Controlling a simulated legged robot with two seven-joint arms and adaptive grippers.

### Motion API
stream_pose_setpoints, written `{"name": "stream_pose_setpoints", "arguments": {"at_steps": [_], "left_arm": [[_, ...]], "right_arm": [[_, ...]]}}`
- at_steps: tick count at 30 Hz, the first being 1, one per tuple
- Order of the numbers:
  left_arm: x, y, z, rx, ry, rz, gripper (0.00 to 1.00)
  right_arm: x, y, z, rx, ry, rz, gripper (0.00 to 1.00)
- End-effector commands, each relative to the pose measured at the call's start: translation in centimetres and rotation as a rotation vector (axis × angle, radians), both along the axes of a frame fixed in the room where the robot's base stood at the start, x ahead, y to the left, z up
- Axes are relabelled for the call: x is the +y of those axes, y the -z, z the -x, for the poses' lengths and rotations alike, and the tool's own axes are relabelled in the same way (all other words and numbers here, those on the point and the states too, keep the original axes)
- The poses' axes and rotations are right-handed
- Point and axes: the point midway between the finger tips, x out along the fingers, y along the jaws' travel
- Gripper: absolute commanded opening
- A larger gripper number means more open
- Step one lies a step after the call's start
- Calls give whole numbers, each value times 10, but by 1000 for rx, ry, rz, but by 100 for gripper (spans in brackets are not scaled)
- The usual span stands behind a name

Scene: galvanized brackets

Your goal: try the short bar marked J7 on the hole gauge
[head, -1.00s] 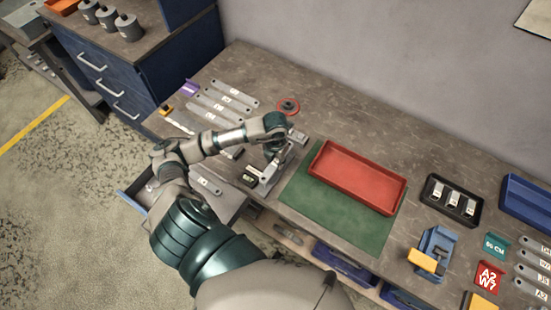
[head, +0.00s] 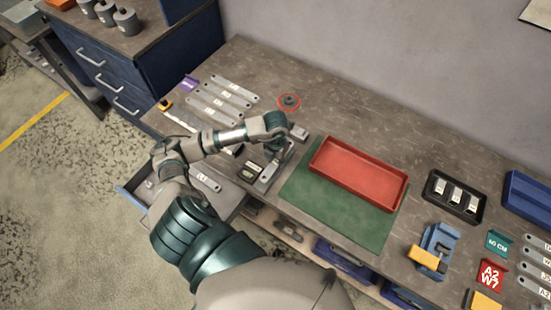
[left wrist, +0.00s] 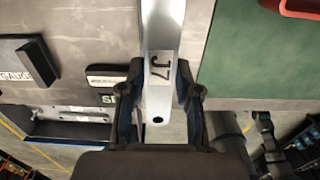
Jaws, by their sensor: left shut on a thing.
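The short bar marked J7 (left wrist: 160,45) is between the fingers of my left gripper (left wrist: 160,100), which is shut on it. In the left wrist view its label is readable and a round hole shows at its near end; its far end is out of frame. In the head view my left gripper (head: 273,155) is over the bench, left of the green mat, with the bar (head: 267,176) partly hidden under it. A dark block with a partly cut-off gauge label (left wrist: 22,60) lies left of the bar. I cannot tell whether the bar touches anything below. My right gripper is not in view.
A red tray (head: 357,172) stands on the green mat (head: 330,214). Several longer bars (head: 222,97) lie at the back left, near a red ring (head: 289,102). A black tray (head: 452,198) and a blue fixture (head: 437,245) stand right. An open drawer (head: 210,190) is below left.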

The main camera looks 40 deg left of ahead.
Motion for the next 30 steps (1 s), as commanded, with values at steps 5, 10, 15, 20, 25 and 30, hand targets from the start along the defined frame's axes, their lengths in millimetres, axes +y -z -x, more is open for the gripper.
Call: {"name": "stream_pose_setpoints", "arguments": {"at_steps": [5,10,15,20,25,30], "left_arm": [[1,0,0,-1,0,1,0],[1,3,0,-1,-1,1,0],[1,8,0,0,-1,1,0],[1,12,0,0,-1,1,0],[1,16,0,0,-1,1,0],[1,20,0,0,-1,1,0]], "right_arm": [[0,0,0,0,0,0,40],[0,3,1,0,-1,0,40],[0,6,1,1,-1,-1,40],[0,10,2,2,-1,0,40],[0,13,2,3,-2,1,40],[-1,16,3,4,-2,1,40]]}}
